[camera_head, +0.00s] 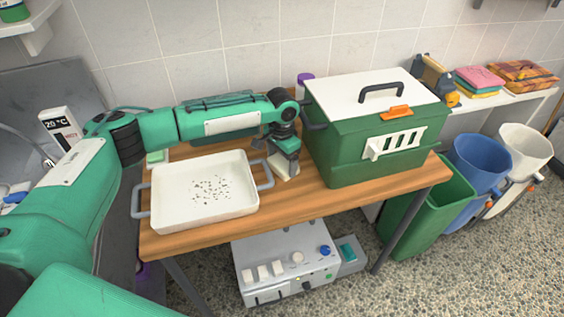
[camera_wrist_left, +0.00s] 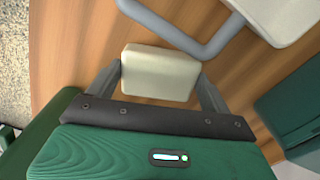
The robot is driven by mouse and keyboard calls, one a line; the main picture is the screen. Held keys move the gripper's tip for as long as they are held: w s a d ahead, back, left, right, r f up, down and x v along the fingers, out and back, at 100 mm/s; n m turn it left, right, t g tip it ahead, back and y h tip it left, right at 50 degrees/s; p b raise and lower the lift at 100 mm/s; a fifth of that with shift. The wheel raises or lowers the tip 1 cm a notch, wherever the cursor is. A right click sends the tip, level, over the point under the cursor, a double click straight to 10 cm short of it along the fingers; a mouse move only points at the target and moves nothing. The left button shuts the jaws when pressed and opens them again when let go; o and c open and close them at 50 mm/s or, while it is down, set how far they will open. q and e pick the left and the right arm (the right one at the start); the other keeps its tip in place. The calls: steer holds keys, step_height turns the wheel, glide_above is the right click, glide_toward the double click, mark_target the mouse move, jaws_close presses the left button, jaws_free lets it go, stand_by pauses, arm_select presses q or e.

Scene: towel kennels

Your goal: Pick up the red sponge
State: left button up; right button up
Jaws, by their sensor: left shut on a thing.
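No red sponge shows clearly in either view. My left gripper (camera_head: 281,176) is over the table, between the white tray and the green box. In the left wrist view the left gripper (camera_wrist_left: 158,82) has its two grey fingers on either side of a cream-coloured block (camera_wrist_left: 158,66) with rounded edges, and is shut on it. The block is pale, not red. It also shows in the head view, partly hidden under the gripper. I cannot tell whether it touches the table. My right gripper is in neither view.
The white tray (camera_head: 165,215), with dark bits in it, is left of the gripper on the wooden table (camera_head: 310,200). The green box (camera_head: 345,155) with a white lid stands right. A small pale green item (camera_head: 157,156) lies behind the tray. Folded towels (camera_head: 478,78) lie on a shelf.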

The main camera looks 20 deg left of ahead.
mark_target(278, 163)
arm_select(q)
step_height(278, 163, up, 6)
steer(key=shift+f+b, duration=0.1)
steer(key=shift+b, duration=0.45)
steer(key=shift+s+a+r, duration=0.25)
steer(key=shift+a+r, duration=0.1)
steer(key=shift+a, duration=0.1)
steer(key=s+a+b, duration=0.2)
steer(key=s+a, duration=0.7)
steer(key=a, duration=0.5)
steer(key=shift+s+b, duration=0.3)
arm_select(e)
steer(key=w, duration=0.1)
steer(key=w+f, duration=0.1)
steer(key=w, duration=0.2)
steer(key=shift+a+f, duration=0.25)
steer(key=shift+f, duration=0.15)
arm_select(q)
steer(key=shift+r, duration=0.1)
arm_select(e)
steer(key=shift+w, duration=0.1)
